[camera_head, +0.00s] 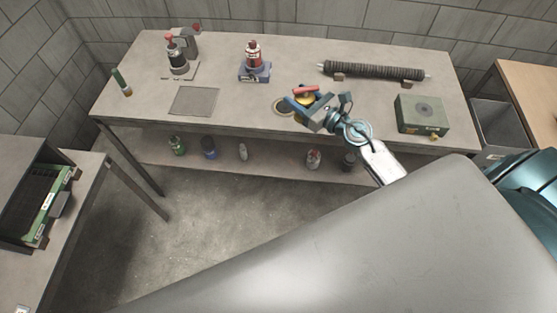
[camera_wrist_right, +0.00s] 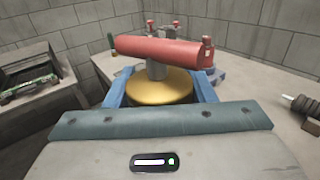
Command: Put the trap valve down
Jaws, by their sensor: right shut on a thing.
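The trap valve (camera_head: 305,99) has a yellow round body and a red cylindrical handle on top. In the head view it is over the worktable near a dark ring on the tabletop. My right gripper (camera_head: 300,102) is shut on it. In the right wrist view the yellow body of the trap valve (camera_wrist_right: 160,87) sits between the two blue fingers, with the red handle above and across. Its underside is hidden, so I cannot tell if it touches the table. My left gripper does not show in either view.
The worktable (camera_head: 225,75) also bears a red bottle on a blue base (camera_head: 254,65), a grey plate (camera_head: 194,101), a long ribbed tube on supports (camera_head: 372,71) and a green-grey box (camera_head: 421,114) to the right. Several bottles stand on the lower shelf.

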